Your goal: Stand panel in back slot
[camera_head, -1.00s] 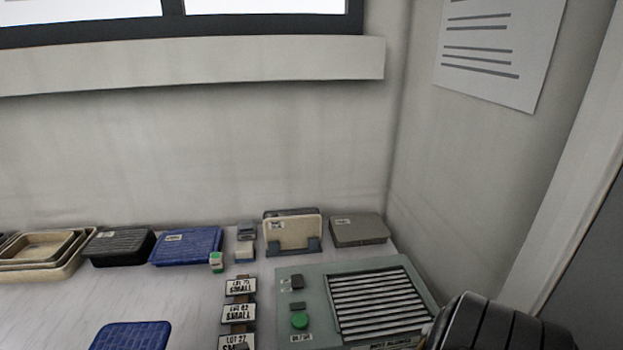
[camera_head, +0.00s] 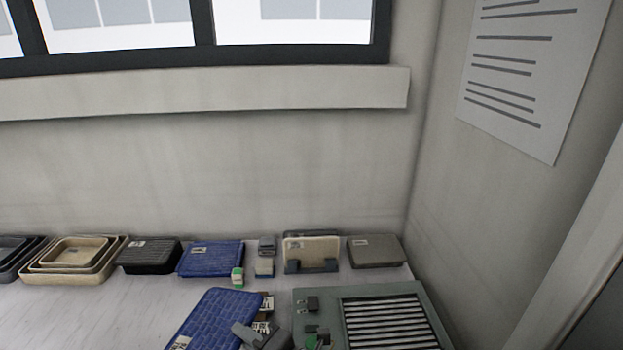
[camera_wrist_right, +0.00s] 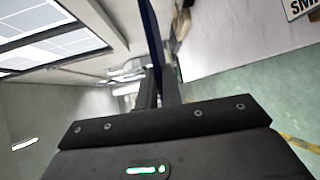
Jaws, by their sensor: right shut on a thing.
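My right gripper (camera_head: 264,338) is shut on a blue ribbed panel (camera_head: 212,318) with a white label near its lower corner. The panel is tilted and appears raised above the table at the bottom of the head view. In the right wrist view the panel (camera_wrist_right: 153,35) shows edge-on between the fingers (camera_wrist_right: 158,92). A grey holder (camera_head: 292,267) at the back of the table has a cream panel (camera_head: 312,249) standing in it. A dark panel (camera_head: 296,235) stands behind the cream one. The holder's slots are mostly hidden. My left gripper is out of view.
A grey-green unit with a slatted top (camera_head: 425,300) stands right of my gripper. A small green-and-white item (camera_head: 237,278) stands in front.

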